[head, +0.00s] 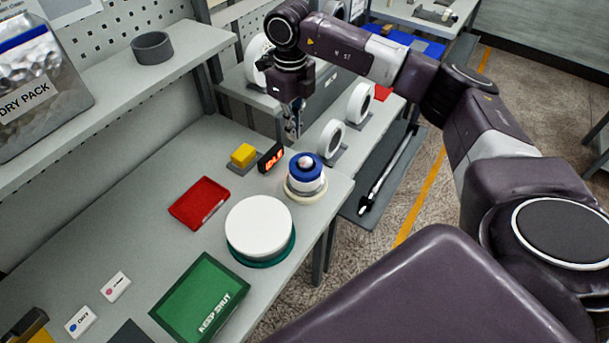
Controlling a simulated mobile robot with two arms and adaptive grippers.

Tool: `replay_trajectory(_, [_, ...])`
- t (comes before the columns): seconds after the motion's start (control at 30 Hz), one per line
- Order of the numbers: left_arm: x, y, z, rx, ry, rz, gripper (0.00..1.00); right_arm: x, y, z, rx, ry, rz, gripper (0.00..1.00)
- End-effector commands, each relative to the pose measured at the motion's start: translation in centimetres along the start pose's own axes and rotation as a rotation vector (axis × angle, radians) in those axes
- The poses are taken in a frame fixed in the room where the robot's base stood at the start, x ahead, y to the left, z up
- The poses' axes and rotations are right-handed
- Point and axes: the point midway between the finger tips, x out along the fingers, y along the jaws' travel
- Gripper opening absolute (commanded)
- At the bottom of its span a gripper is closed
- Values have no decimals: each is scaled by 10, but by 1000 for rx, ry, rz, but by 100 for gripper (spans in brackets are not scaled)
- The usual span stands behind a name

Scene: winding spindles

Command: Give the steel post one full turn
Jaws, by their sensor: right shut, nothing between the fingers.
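A short round spindle unit (305,184) stands near the right edge of the bench, with a pale round base, a white body and a blue ring (296,170) on top. A small pale rounded tip (306,161) shows in the middle of the blue ring; I cannot tell whether it is the top of the steel post. My right gripper (293,132) points down, just above and behind the spindle unit in the picture. It is shut, empty and apart from the unit. My left gripper is not in view.
A small display with red digits (271,157) and a yellow block (243,155) stand left of the spindle unit. A white drum (259,227), a red tray (199,203) and a green "KEEP SHUT" box (199,297) lie nearer. White rolls (331,138) stand behind.

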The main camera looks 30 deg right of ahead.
Motion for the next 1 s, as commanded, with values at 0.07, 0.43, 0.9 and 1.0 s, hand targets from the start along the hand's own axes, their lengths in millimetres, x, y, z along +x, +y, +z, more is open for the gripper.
replay_trajectory(0.07, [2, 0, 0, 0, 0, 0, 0, -1, -3, -1, 131, 0, -1, 0])
replay_trajectory(0.43, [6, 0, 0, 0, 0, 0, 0, -4, -13, -7, 730, 1, 1, 0])
replay_trajectory(0.9, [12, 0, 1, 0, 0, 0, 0, 3, -16, -10, 971, 5, 3, 0])
replay_trajectory(1.0, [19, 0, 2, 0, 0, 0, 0, 12, -16, -10, 970, 5, 3, 0])
